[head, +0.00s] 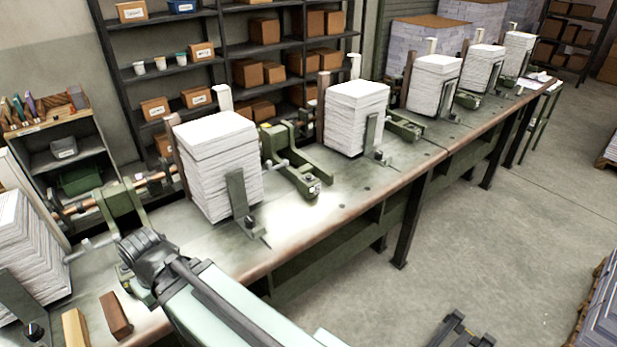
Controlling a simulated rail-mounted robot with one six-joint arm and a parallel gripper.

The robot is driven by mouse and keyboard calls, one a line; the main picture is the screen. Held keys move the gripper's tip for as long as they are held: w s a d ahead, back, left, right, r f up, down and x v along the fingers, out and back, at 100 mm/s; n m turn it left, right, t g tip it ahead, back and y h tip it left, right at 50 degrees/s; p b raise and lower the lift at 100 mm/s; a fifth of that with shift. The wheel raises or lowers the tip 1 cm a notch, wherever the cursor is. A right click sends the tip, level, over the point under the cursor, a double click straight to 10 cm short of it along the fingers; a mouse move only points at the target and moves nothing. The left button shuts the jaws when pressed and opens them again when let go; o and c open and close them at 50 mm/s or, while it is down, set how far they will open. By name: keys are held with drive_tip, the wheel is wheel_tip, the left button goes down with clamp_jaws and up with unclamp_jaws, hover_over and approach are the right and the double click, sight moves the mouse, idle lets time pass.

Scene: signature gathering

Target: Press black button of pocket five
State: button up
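Several paper stacks stand in a row of pockets along the bench, including a near one (30,245), a large one (218,165) and one beyond it (356,118). Small black knobs sit at the feet of the upright metal plates, one by the large stack (250,219) and one by the near stack (35,329). I cannot read any pocket number, so I cannot tell which is pocket five. My pale green arm comes in from the bottom. Its dark ribbed end (147,253) is over the near bench, left of the large stack; no separate fingertips show.
The green metal bench (318,208) has bare room between stacks. Green clamp units (300,170) stick out between pockets. Two small blocks, tan (75,328) and brown (115,315), lie at the near edge. Shelves with boxes (264,31) stand behind. Open floor (480,240) lies to the right.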

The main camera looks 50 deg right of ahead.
clamp_jaws()
idle(1.2)
wheel_tip(320, 180, up, 5)
drive_tip(key=m+t+h, duration=0.1)
drive_tip(key=m+t, duration=0.8)
drive_tip(key=m, duration=0.2)
hover_over(310, 176)
drive_tip(key=shift+f+b, duration=0.15)
drive_tip(key=shift+b, duration=0.15)
drive_tip(key=shift+f, duration=0.1)
wheel_tip(310, 176, down, 9)
drive_tip(key=b, duration=0.9)
